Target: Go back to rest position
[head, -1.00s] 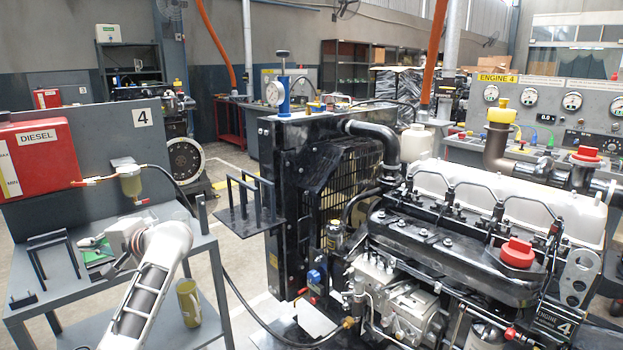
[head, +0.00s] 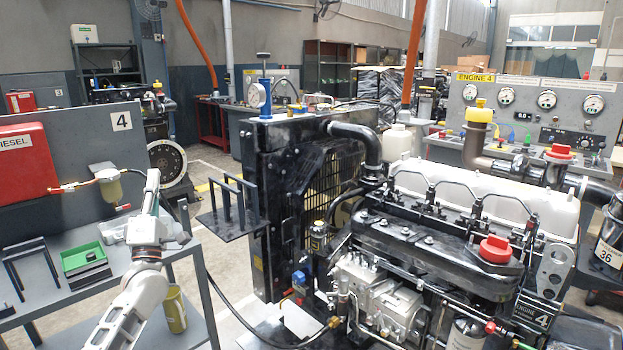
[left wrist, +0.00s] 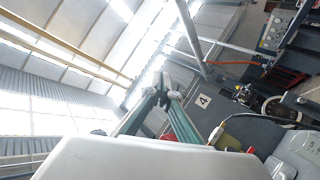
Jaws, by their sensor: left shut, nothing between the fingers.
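My left arm comes in from the bottom left in the head view. My left gripper (head: 152,176) points up above the grey side table, in front of the panel marked 4. Its fingers are together and hold nothing. The left wrist view shows the two fingers (left wrist: 167,90) meeting at their tips, with bright ceiling and windows behind. My right gripper is in neither view.
The black radiator (head: 270,190) and engine (head: 440,235) stand to the right.

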